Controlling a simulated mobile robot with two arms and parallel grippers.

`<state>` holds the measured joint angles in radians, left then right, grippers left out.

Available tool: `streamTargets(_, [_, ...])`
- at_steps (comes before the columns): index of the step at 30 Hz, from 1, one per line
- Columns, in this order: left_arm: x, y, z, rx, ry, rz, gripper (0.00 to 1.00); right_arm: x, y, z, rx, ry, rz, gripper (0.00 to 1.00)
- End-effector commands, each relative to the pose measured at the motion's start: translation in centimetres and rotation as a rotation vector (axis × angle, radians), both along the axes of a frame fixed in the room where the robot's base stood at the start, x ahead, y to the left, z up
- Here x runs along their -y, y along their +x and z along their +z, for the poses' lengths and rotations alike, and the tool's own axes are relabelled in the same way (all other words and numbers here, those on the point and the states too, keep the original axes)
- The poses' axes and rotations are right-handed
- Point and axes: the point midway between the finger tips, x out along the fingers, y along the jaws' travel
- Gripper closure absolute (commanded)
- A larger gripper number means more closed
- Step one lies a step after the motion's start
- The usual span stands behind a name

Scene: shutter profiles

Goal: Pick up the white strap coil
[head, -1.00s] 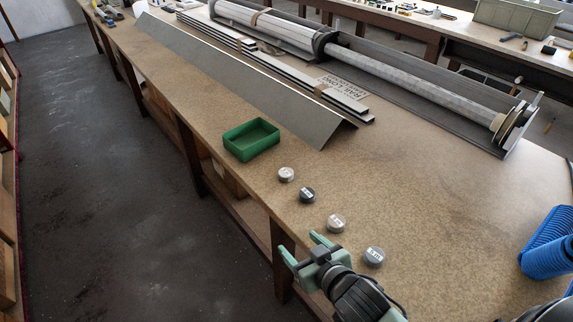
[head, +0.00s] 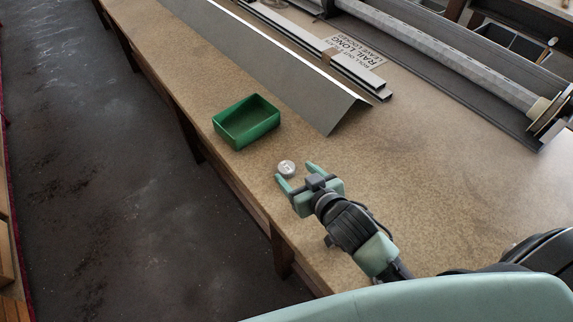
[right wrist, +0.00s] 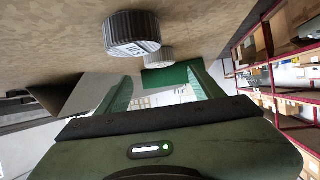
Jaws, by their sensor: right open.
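A small round white strap coil (head: 287,167) with a pale label on top lies on the workbench near the green tray. My right gripper (head: 294,176) is open and empty, its fingertips close to this coil in the head view. In the right wrist view, a dark grey ribbed coil (right wrist: 133,33) with a white label is nearest, and a paler coil (right wrist: 160,54) shows partly behind it. Both open fingers (right wrist: 162,76) show there with no coil between them. The other coils are hidden in the head view, where my right arm covers part of the bench. My left gripper is out of view.
A green open tray (head: 246,122) stands near the bench's left edge, just beyond the coil. A long grey angled profile (head: 270,62) lies behind it. The workbench (head: 420,170) is clear to the right of my arm. Shelves (right wrist: 285,75) show in the right wrist view.

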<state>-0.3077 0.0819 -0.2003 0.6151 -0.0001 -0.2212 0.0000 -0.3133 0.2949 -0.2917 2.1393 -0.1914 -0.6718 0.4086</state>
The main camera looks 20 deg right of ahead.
Motion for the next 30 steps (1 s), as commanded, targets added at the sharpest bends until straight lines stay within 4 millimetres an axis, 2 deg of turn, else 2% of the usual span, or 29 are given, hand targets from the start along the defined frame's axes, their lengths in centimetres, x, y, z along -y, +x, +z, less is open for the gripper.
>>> streamTargets(4, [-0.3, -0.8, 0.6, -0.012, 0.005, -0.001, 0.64, -0.5, 1.5, -1.2, -0.001, -0.001, 0.0, 0.33])
streamTargets(9, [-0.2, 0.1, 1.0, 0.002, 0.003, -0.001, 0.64, -0.9, 3.3, -2.3, 0.0, -0.001, 0.0, 0.33])
streamTargets(14, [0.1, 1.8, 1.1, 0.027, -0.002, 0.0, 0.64, -1.0, 3.7, -2.6, 0.0, 0.0, 0.002, 0.33])
streamTargets(18, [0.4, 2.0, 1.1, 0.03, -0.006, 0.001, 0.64, -1.0, 3.7, -2.6, 0.0, 0.0, 0.002, 0.33])
streamTargets(19, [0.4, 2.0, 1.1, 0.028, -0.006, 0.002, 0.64, -1.0, 3.7, -2.6, 0.0, 0.0, 0.001, 0.35])
streamTargets(24, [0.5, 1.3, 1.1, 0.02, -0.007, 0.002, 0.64, -0.9, 3.7, -2.6, 0.0, 0.0, 0.001, 0.83])
streamTargets(26, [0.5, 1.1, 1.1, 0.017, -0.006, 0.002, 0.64, -0.9, 3.7, -2.6, 0.0, 0.0, 0.001, 0.98])
streamTargets(30, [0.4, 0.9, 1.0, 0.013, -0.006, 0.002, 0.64, -0.9, 3.7, -2.6, 0.0, 0.0, 0.001, 0.99])
